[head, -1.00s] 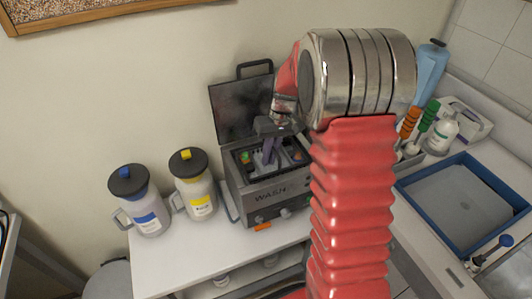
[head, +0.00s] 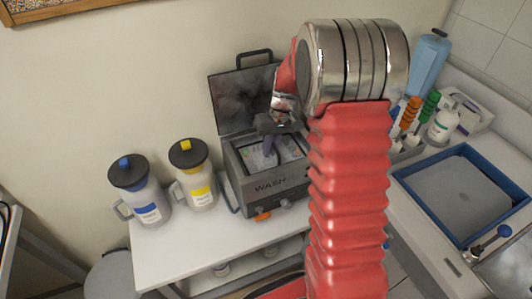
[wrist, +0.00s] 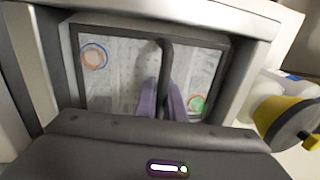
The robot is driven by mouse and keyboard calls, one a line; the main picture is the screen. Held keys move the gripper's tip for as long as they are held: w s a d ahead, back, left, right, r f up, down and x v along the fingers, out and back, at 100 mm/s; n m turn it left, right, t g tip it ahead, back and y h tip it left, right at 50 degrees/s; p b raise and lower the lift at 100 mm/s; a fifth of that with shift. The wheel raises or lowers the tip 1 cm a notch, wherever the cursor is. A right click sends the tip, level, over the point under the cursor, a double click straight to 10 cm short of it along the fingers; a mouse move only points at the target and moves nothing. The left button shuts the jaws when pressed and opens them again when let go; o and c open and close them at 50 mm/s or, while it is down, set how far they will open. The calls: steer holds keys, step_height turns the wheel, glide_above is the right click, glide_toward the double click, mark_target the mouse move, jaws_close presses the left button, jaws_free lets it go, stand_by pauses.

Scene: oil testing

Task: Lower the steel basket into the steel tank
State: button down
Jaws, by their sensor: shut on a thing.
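My gripper (head: 270,150) points down into the tank's open top. In the wrist view, its purple fingers (wrist: 163,102) are shut on the dark upright handle (wrist: 166,58) of the steel basket. The basket sits inside the tank's opening, and its contents look hazy, as if under liquid. An orange ring (wrist: 94,57) and a green round piece (wrist: 196,103) show in it. The basket's underside is hidden.
A blue-label jug (head: 145,200) and a yellow-label jug (head: 195,185) stand left of the tank. My red arm hides the tank's right side.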

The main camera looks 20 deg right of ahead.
steer(key=shift+f, duration=1.15)
steer(key=c, duration=1.8)
jaws_free()
steer(key=shift+o, duration=0.2)
step_height(320, 180, up, 14)
steer(key=d, duration=0.2)
steer(key=shift+d+f, duration=0.25)
steer(key=shift+d, duration=0.1)
steer(key=shift+w, duration=0.1)
